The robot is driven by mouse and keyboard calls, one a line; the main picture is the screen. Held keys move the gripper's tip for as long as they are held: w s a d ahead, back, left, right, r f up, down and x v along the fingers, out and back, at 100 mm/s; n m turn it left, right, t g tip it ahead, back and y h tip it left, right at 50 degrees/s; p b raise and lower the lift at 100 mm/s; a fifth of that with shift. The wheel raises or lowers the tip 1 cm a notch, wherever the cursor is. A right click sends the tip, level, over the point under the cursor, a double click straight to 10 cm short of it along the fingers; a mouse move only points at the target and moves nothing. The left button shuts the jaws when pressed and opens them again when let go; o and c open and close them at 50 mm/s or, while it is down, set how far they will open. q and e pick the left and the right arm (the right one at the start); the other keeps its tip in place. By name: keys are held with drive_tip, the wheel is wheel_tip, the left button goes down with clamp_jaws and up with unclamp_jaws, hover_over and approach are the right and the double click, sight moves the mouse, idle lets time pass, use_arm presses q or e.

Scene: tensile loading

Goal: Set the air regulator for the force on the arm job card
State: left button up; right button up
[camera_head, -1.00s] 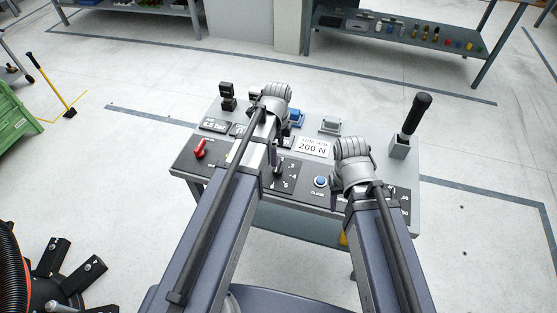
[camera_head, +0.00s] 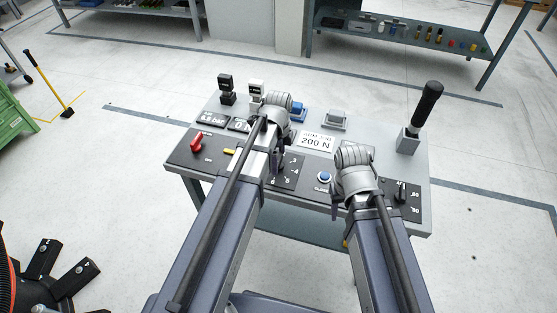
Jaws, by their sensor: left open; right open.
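The arm job card (camera_head: 316,141) on the console reads "200 N". A dial plate (camera_head: 290,172) with numbers, likely the air regulator's, lies right of my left forearm; its knob is largely hidden. My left gripper (camera_head: 277,161) points down at this dial, its fingers mostly hidden by my own wrist; I cannot tell whether it touches the knob. My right gripper (camera_head: 336,196) is low over the front of the console, just right of the blue button (camera_head: 324,177), with its fingers partly hidden. Both grippers are open.
The console (camera_head: 385,150) also carries a red handle (camera_head: 197,141), a pressure display (camera_head: 212,120), a blue block (camera_head: 298,110), a tall black lever (camera_head: 423,110) and a right-hand dial (camera_head: 402,192). My arms cover its middle. A shelf bench (camera_head: 400,40) stands behind, with clear floor between.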

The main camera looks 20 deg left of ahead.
use_arm(q)
drive_tip(key=c, duration=1.2)
drive_tip(key=shift+n, duration=0.3)
drive_tip(key=n, duration=1)
drive_tip(key=shift+n, duration=0.4)
drive_tip(key=n, duration=1)
drive_tip(key=shift+n, duration=0.4)
